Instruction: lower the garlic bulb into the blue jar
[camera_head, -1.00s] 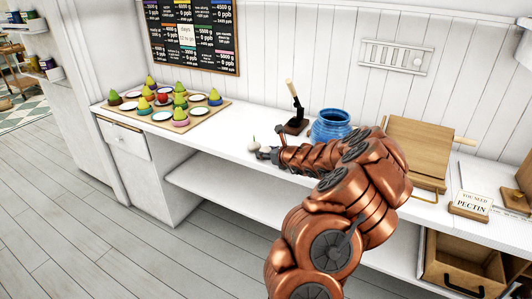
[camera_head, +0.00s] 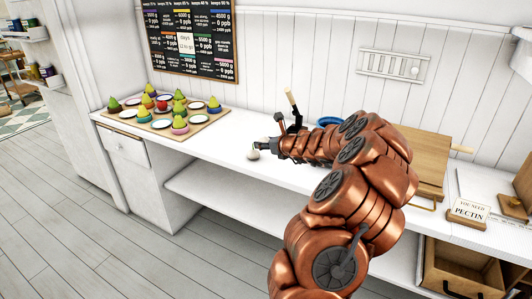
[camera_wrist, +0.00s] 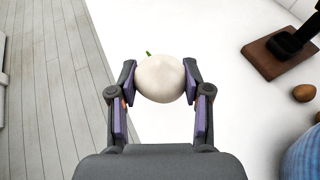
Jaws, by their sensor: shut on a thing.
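The garlic bulb (camera_wrist: 160,79) is a round, pale bulb with a small green tip, held between the two fingers of my gripper (camera_wrist: 159,84) in the wrist view. In the head view the bulb (camera_head: 254,154) shows at the end of my gripper (camera_head: 263,147), over the front part of the white counter. The blue jar (camera_head: 329,121) stands behind my arm in the head view, with only part of its rim showing. Its blue side (camera_wrist: 303,155) also shows at the lower right corner of the wrist view, apart from the bulb.
A dark tool on a brown wooden base (camera_wrist: 280,52) and small brown round things (camera_wrist: 304,92) lie near the jar. A board of colourful fruit shapes and plates (camera_head: 196,123) is at the counter's left. A wooden stand (camera_head: 421,160) is at right.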

